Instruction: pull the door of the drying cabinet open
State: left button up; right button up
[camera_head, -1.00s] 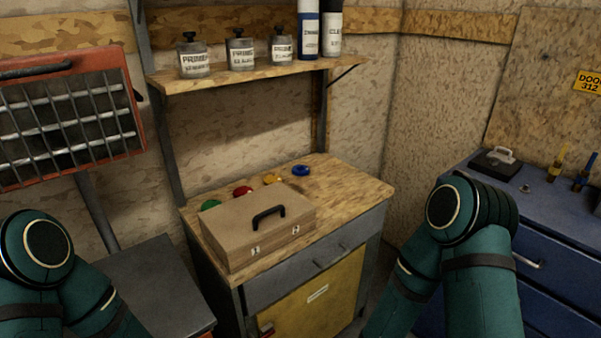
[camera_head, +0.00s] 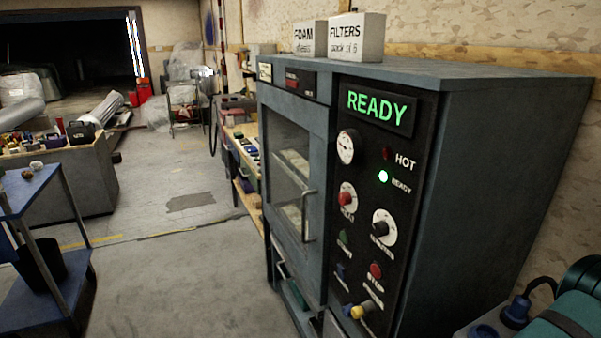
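The drying cabinet (camera_head: 490,180) is a tall grey-blue box in the middle right of the head view, seen at an angle. Its door (camera_head: 318,150) has a glass window and looks shut. A metal upright handle (camera_head: 306,215) sits on the door's right side, near the control panel. The panel (camera_head: 375,210) shows a lit green READY sign (camera_head: 377,108) and a lit green lamp beside smaller READY lettering. Neither gripper is in view.
Boxes (camera_head: 357,38) stand on top of the cabinet. Open grey floor (camera_head: 180,285) lies in front and to the left. A low bench (camera_head: 240,150) runs beyond the cabinet.

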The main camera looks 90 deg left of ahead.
aim_at(321, 119)
jog(key=u, duration=3)
